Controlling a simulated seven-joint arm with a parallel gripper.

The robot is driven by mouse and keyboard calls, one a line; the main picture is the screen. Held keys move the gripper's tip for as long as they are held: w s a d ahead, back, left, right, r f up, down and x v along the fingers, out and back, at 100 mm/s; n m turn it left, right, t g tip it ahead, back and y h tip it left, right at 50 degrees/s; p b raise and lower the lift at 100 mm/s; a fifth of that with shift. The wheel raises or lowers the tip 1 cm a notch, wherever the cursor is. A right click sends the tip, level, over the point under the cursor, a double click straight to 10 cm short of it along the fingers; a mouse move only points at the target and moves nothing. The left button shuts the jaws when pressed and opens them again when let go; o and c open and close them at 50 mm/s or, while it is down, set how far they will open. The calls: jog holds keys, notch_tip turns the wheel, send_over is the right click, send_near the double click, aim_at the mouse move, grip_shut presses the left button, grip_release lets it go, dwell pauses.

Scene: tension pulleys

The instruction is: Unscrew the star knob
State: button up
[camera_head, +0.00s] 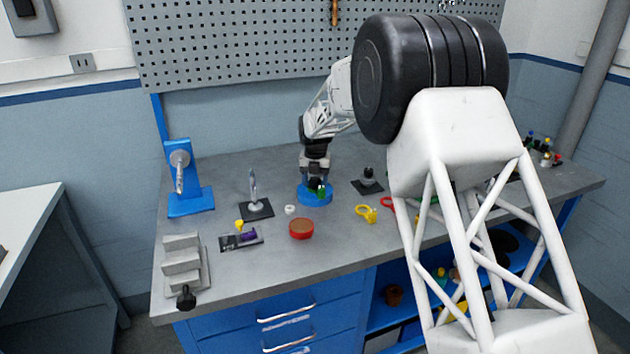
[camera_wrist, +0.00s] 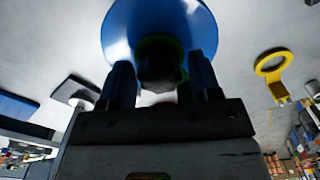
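A round blue base (camera_head: 315,197) stands on the bench below my gripper (camera_head: 317,180). It also fills the top of the wrist view (camera_wrist: 120,30). A dark knob-like part (camera_wrist: 158,66) with green around it sits on the base; its star shape cannot be made out. In the head view only a green bit (camera_head: 321,190) of it shows, the rest being hidden by my gripper. My gripper's two fingers (camera_wrist: 162,78) stand apart on either side of the dark part, with a narrow gap visible on the right. No firm contact can be seen.
A red round piece (camera_head: 301,229), a white ring (camera_head: 290,210) and a yellow ring piece (camera_head: 366,214) lie near the base. A black-knobbed stand (camera_head: 367,182) is to the right, a rod stand (camera_head: 254,200) to the left. A blue bracket (camera_head: 190,190) stands farther left.

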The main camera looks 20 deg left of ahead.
jog(key=shift+o, duration=0.9)
jog(key=shift+m, duration=0.3)
jog(key=m, duration=1.6)
jog(key=shift+m, duration=0.4)
jog(key=m, duration=0.5)
jog(key=shift+m, duration=0.3)
jog(key=shift+c, duration=0.3)
